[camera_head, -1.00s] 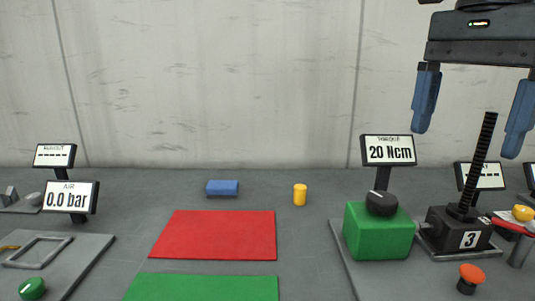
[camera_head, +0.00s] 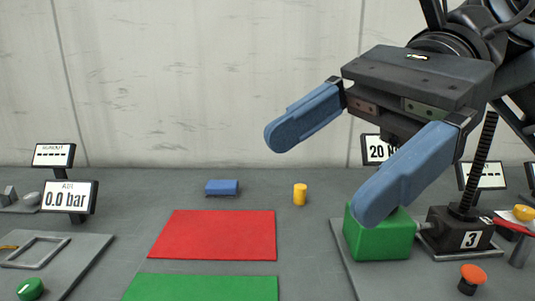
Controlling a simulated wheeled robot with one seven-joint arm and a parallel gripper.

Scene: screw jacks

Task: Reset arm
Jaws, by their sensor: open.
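My gripper (camera_head: 326,172) is in the upper right of the head view, its two blue fingers spread wide with nothing between them. It appears raised above the table, tilted with the fingers pointing down and left. The lower finger overlaps the green block (camera_head: 379,240) in the picture and hides the black knob on it. The gripper also partly hides the display reading 20 Ncm (camera_head: 376,150). The black screw jack (camera_head: 460,230) marked 3 stands to the right, its threaded spindle leaning slightly.
A red mat (camera_head: 215,235) and a green mat (camera_head: 200,288) lie mid-table. A blue block (camera_head: 222,187) and a yellow cylinder (camera_head: 300,194) stand behind them. An orange-red button (camera_head: 472,274) is at front right. The display reading 0.0 bar (camera_head: 67,197) is at left.

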